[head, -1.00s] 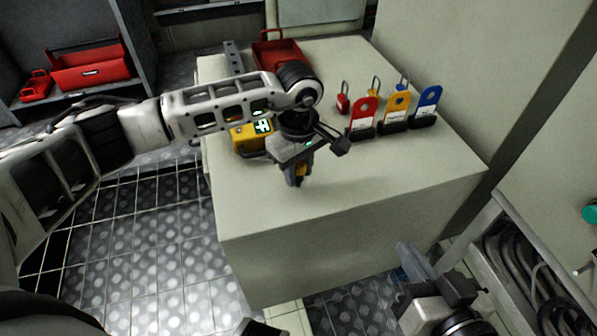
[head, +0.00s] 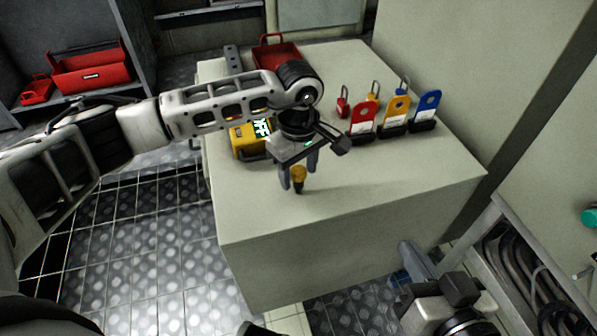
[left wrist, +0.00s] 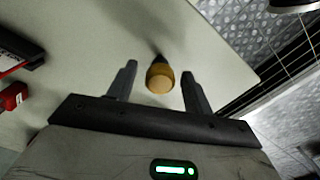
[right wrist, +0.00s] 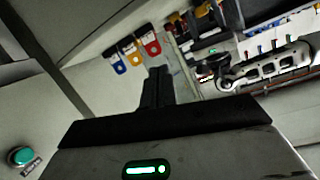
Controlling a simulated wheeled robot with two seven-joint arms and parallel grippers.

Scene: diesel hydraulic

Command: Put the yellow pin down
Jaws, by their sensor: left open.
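The yellow pin (head: 299,174) has a yellow top and a dark lower end. It appears to stand upright on the pale cabinet top (head: 375,190), near its front left edge. My left gripper (head: 298,180) is above it, open, with one finger on each side. In the left wrist view the pin's round yellow end (left wrist: 160,78) shows between the spread fingertips (left wrist: 158,82), with gaps on both sides. My right gripper (head: 412,262) is low at the right, beside the cabinet. Its fingers (right wrist: 157,88) are together and empty in the right wrist view.
Behind the left gripper are a yellow device (head: 247,140) with a lit display and a red tray (head: 277,55). Red (head: 362,118), yellow (head: 395,110) and blue (head: 427,105) tags stand toward the back right, with padlocks behind. The cabinet's front right top is clear.

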